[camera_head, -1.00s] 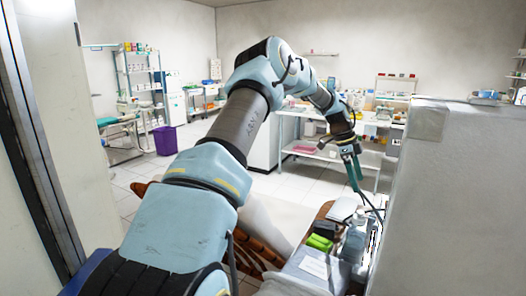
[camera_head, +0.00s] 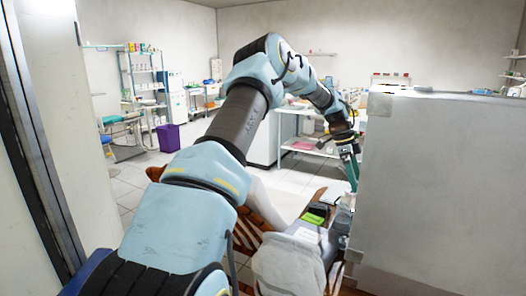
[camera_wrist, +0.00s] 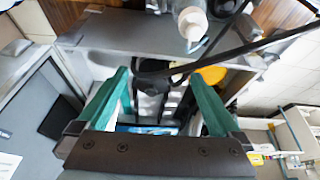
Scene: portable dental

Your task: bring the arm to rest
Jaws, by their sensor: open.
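My arm reaches forward from the lower left and bends down at the far right in the head view. My gripper (camera_head: 352,170) hangs at its end, pointing down, above and close to the small equipment bench. In the wrist view my gripper (camera_wrist: 162,95) has its two green fingers wide apart, with nothing clearly held between them. A black cable (camera_wrist: 235,55) crosses the view by the fingertips; I cannot tell whether it touches them. The part of the gripper nearest the grey block is partly hidden in the head view.
A tall grey block (camera_head: 450,190) stands close on the right of the gripper. Below are a green item (camera_head: 312,218) and a grey rounded form (camera_head: 288,262). A white bottle-like item (camera_wrist: 192,22) shows in the wrist view. A purple bin (camera_head: 168,138) stands on open floor behind.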

